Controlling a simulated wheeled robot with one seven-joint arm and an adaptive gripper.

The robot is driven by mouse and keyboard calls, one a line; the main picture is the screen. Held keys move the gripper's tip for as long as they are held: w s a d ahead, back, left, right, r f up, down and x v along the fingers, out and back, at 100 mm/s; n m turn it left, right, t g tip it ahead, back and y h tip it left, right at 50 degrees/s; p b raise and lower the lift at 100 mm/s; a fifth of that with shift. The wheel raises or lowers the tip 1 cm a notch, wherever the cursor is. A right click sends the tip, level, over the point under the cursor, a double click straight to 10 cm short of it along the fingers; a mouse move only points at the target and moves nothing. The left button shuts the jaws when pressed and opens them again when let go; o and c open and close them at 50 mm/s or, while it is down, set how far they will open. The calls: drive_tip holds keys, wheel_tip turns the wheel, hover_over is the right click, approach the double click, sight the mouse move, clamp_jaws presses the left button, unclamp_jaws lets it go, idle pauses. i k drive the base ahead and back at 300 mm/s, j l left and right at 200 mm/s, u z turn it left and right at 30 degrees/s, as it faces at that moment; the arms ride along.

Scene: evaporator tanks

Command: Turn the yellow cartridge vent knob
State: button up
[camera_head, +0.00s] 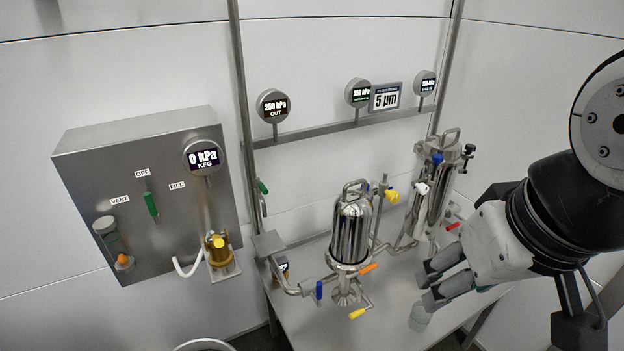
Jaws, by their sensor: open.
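A polished domed housing (350,235) with a top handle stands on the bench left of my gripper. A yellow knob (391,196) shows just right of its upper part, on a thin vertical fitting. A yellow lever (357,313) sits low by the foot of the same housing. My gripper (424,287) is open and empty, with its fingers pointing left. It is lower than the yellow knob and to its right, apart from it. No label marks which yellow part is the cartridge vent knob.
A second steel housing (432,192) with blue, white and black knobs stands behind. Blue (319,291) and orange (369,267) levers project near the domed housing. A clear cup (419,318) stands below my gripper. A gauge rail (345,128) spans the wall; a steel panel (150,190) hangs left.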

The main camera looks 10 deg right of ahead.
sight(391, 196)
drive_tip(key=k+j+z, duration=0.1)
drive_tip(key=j+z, duration=0.25)
drive_tip(key=k+j+z, duration=0.1)
drive_tip(key=z, duration=0.25)
drive_tip(key=k+j+z, duration=0.15)
drive_tip(key=z, duration=0.15)
